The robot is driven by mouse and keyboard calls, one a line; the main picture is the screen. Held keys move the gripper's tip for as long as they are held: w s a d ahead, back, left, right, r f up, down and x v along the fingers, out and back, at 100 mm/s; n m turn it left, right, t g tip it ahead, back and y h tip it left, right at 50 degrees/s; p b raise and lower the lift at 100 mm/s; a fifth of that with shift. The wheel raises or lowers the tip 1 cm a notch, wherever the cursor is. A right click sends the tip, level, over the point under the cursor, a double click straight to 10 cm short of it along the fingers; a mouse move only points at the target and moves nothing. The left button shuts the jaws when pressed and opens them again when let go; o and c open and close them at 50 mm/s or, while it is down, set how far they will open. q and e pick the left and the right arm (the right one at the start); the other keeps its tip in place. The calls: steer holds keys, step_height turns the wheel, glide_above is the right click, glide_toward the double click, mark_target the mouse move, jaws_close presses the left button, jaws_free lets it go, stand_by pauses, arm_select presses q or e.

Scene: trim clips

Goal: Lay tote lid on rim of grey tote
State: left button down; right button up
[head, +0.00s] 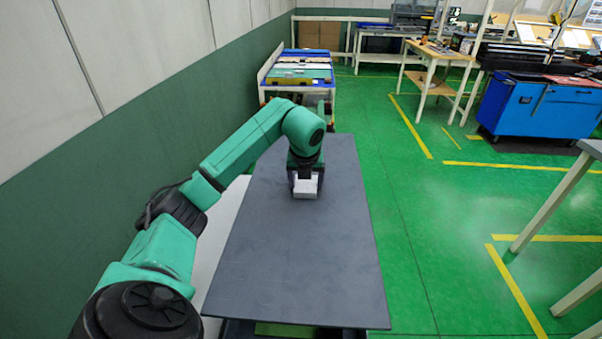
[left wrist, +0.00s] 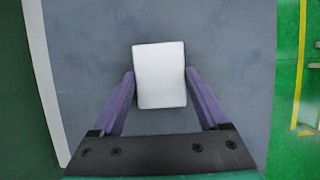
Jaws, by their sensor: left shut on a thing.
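My left gripper (head: 306,180) points down over the middle of a large flat dark grey panel (head: 300,250). It is shut on a small white block (head: 305,188), with one finger on each side. In the left wrist view, the white block (left wrist: 160,75) sits between the purple fingertips of the left gripper (left wrist: 160,76), with the grey panel (left wrist: 90,60) behind it. I cannot tell whether the block is joined to the panel, or whether the panel is a lid or a table top. No grey tote can be made out. My right gripper is out of view.
A white surface (head: 227,225) runs along the panel's left edge, near the green and white wall (head: 100,170). A cart with trays (head: 300,72) stands beyond the panel. A blue cabinet (head: 545,105) is far right. Green floor (head: 440,210) to the right is open.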

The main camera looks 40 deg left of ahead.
mark_target(307, 188)
arm_select(q)
steer(key=f+b, duration=0.2)
steer(key=f, duration=0.1)
steer(key=shift+s+d, duration=0.15)
steer(key=shift+d, duration=0.15)
step_height(307, 188, down, 10)
steer(key=b, duration=0.7)
steer(key=shift+a+r+b, duration=0.2)
steer(key=shift+a+b, duration=0.1)
steer(key=shift+b, duration=0.05)
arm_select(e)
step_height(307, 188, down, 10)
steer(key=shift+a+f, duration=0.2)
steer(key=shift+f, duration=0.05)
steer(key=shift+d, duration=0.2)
arm_select(q)
steer(key=shift+f+b, duration=0.45)
steer(key=shift+f, duration=0.2)
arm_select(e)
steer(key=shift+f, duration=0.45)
arm_select(q)
jaws_free()
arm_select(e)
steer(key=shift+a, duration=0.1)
